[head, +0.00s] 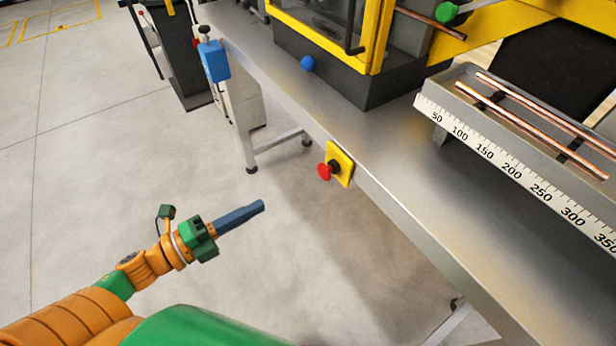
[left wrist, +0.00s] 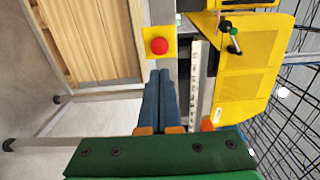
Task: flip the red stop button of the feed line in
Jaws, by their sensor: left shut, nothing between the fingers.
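The red stop button (head: 324,172) sticks out from a yellow plate (head: 342,163) on the front edge of the metal table (head: 385,205). In the left wrist view the red button (left wrist: 159,46) shows as a round cap on its yellow plate (left wrist: 148,35), just beyond the fingertips. My left gripper (head: 262,206) is shut and empty, its blue-grey fingers together, below and left of the button in the head view and apart from it. The shut fingers also show in the left wrist view (left wrist: 160,75). My right gripper is not in view.
A ruled tray (head: 455,120) with copper tubes (head: 540,110) stands on the table at the right. A yellow-framed machine (head: 330,50) stands at the back, with a blue knob (head: 307,63). A blue box (head: 214,61) sits at the table's far corner. Floor around my left arm is clear.

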